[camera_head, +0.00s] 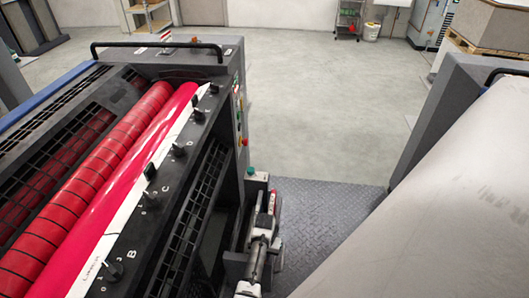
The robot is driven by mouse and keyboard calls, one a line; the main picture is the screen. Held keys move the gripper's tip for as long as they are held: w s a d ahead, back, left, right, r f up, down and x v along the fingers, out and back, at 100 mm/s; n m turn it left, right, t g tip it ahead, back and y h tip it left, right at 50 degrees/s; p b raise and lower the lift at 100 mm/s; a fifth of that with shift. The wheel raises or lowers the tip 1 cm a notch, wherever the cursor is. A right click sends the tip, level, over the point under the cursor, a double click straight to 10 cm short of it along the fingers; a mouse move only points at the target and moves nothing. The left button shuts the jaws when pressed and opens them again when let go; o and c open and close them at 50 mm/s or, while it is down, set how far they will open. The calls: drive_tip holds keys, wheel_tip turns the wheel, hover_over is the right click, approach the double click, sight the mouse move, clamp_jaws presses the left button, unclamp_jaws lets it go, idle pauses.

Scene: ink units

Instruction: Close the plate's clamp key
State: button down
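A press unit fills the left. A black bar (150,222) with white letters and numbers runs along its near side, beside a magenta plate (118,190) with a white edge. Several small black knobs or keys stand on the bar: one near the letter B (113,270), one with a green part near C (150,172), one near D (179,150) and one farther back (199,115). Their exact settings are too small to tell. My folded arm shows at the lower middle, right of the press and apart from the bar. My gripper's fingers cannot be made out there.
Red rollers (85,205) lie left of the plate. A black handrail (155,45) crosses the press's far end. A dark tread-plate floor (320,215) lies between the press and a large grey unit (450,190) at right. The concrete floor (310,110) beyond is clear.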

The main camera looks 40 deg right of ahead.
drive_tip(key=shift+n, duration=0.6)
drive_tip(key=c, duration=1.4)
unclamp_jaws()
drive_tip(key=shift+o, duration=0.2)
drive_tip(key=shift+r, duration=0.15)
wheel_tip(320, 180, up, 14)
drive_tip(key=shift+f+b, duration=0.25)
drive_tip(key=shift+b, duration=0.15)
